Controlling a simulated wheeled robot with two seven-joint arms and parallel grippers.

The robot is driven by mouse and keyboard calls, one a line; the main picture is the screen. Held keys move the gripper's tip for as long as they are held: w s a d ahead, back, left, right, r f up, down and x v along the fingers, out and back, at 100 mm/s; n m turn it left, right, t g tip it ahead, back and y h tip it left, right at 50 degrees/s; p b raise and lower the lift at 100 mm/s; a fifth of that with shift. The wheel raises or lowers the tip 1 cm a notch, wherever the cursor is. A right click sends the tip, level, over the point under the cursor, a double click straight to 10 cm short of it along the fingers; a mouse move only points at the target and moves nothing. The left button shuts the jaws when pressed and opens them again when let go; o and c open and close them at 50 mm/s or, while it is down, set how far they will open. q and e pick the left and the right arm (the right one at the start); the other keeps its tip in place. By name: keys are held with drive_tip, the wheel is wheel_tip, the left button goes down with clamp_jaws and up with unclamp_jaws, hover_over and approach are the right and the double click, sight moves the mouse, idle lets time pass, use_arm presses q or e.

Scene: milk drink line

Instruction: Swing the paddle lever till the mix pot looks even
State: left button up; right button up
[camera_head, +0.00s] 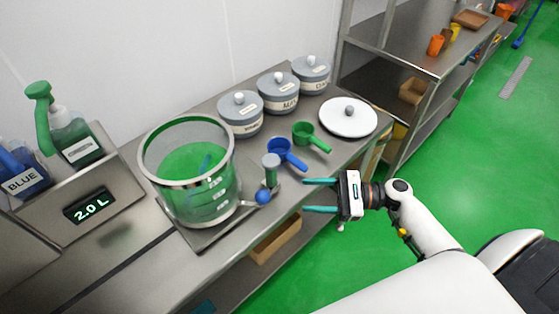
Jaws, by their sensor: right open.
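The mix pot (228,165) is a clear, metal-rimmed vessel on a base plate at the middle left of the counter. The liquid in it (185,158) is green, with a blue streak on its right side, so the colour looks uneven. The paddle lever ends in a blue ball knob (263,197) at the pot's lower right. A short post with a grey cap (271,160) stands beside it. My right gripper (306,195) is open and empty, its two teal fingers pointing left toward the knob with a gap between. My left gripper is out of view.
A blue scoop (285,154) and a green scoop (310,137) lie behind the gripper. Several lidded grey canisters (241,116) and a white round lid (348,118) stand further back. A dispenser with a "2.0 L" display (90,205) is at left.

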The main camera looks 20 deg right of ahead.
drive_tip(key=p, duration=0.2)
approach(263, 197)
drive_tip(key=w+a, duration=0.2)
drive_tip(key=shift+n+g, duration=0.3)
drive_tip(key=shift+g, duration=0.1)
drive_tip(key=x, duration=0.2)
drive_tip(key=p+x, duration=0.1)
drive_tip(key=x, duration=0.1)
drive_tip(key=f+x, duration=0.1)
drive_tip(key=x, duration=0.1)
drive_tip(key=shift+w+d+p, duration=0.1)
drive_tip(key=shift+p, duration=0.3)
drive_tip(key=shift+x, duration=0.75)
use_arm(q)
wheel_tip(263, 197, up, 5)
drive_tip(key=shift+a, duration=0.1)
use_arm(e)
drive_tip(key=shift+f, duration=0.1)
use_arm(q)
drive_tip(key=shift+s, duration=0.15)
use_arm(e)
drive_tip(key=shift+c, duration=0.2)
drive_tip(key=shift+c, duration=1.4)
clamp_jaws()
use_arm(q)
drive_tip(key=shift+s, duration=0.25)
